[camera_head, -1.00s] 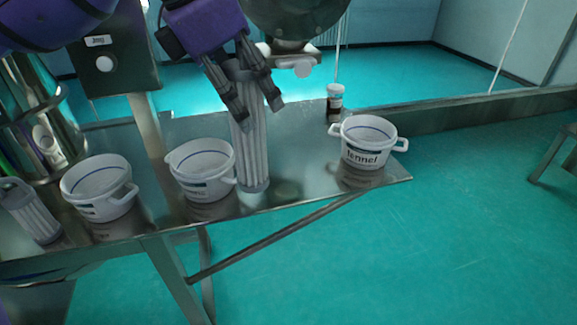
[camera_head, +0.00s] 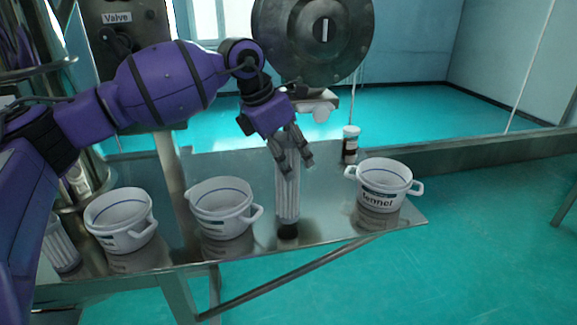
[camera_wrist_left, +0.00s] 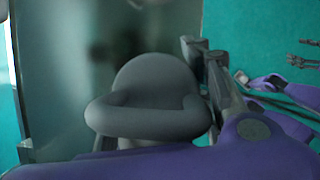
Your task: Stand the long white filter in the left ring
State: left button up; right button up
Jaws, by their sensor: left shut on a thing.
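My left gripper (camera_head: 290,158) comes in from the left in the head view, with its fingers pointing down. It is shut on the long white filter (camera_head: 288,195), a ribbed pale cylinder held roughly upright. Its lower end is just above a dark round spot (camera_head: 288,232) on the table; I cannot tell whether this is a ring, a shadow or a reflection. The left wrist view shows dark grey gripper parts (camera_wrist_left: 155,95), and the filter cannot be made out there. No left ring is clearly visible. Dark finger-like parts (camera_wrist_left: 303,55), perhaps my right gripper, show small at that view's right edge.
A shiny metal table (camera_head: 330,215) holds white pots at left (camera_head: 118,222) and middle (camera_head: 222,208), and a pot marked fennel (camera_head: 385,186) at right. A small capped jar (camera_head: 350,145) stands behind. Another ribbed filter (camera_head: 60,248) is at far left. A round metal machine (camera_head: 312,40) is behind.

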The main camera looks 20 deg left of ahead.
aim_at(287, 194)
pick_arm(q)
jog(key=shift+f, duration=1.3)
jog(key=shift+s+f, duration=0.1)
jog(key=shift+f, duration=0.05)
jog(key=o, duration=1.6)
jog(key=shift+o, duration=0.2)
